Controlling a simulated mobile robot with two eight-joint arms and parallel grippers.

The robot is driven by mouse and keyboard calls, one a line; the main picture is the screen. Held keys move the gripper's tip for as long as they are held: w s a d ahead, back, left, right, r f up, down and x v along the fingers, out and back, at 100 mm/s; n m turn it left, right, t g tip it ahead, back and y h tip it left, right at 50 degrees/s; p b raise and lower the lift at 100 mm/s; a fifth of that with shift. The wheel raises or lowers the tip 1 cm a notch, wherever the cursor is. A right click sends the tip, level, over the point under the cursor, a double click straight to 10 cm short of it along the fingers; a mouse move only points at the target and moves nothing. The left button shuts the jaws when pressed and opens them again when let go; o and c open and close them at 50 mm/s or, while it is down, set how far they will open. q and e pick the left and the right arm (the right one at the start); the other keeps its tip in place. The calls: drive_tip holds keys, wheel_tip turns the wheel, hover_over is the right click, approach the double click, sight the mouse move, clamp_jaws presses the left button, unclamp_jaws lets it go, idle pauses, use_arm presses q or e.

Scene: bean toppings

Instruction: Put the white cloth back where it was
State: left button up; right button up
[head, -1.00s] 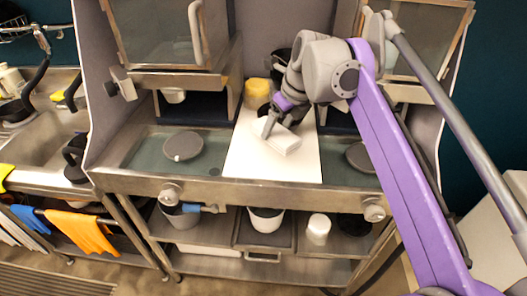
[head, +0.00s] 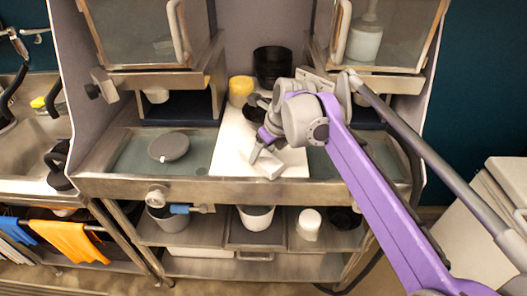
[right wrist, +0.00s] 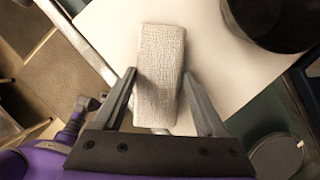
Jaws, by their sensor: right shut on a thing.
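The white cloth (head: 267,166) is a folded, block-shaped piece with a woven texture. It shows clearly in the right wrist view (right wrist: 160,72), between the two fingers. My right gripper (head: 262,158) is shut on it, over the front part of the white board (head: 232,142) at the middle of the counter. In the right wrist view the right gripper (right wrist: 160,95) has one finger on each long side of the cloth. I cannot tell whether the cloth touches the board. My left gripper is not in view.
A black pot (head: 272,65) and a yellow container (head: 240,90) stand at the back. A grey round lid (head: 168,147) lies on the left counter panel. Cabinets hang at both sides above. A lower shelf holds a white bucket (head: 256,217) and a white jar (head: 309,222).

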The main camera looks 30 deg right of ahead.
drive_tip(key=o, duration=1.4)
drive_tip(key=shift+f, duration=0.1)
drive_tip(key=p+v, duration=0.1)
drive_tip(key=v, duration=1.1)
drive_tip(key=s+a+f+n, duration=0.3)
drive_tip(key=s+f+n, duration=0.2)
drive_tip(key=f+n, duration=0.4)
drive_tip(key=s+a+f+n, duration=0.4)
drive_tip(key=s+f+n, duration=0.2)
drive_tip(key=f+n, duration=0.3)
drive_tip(key=s+a+f+n+t+h, duration=0.1)
drive_tip(key=s+a+f+n, duration=0.3)
drive_tip(key=f+n, duration=0.5)
drive_tip(key=s+n, duration=0.2)
drive_tip(key=n, duration=0.4)
drive_tip(key=shift+s+a+f, duration=0.2)
drive_tip(key=shift+a, duration=0.05)
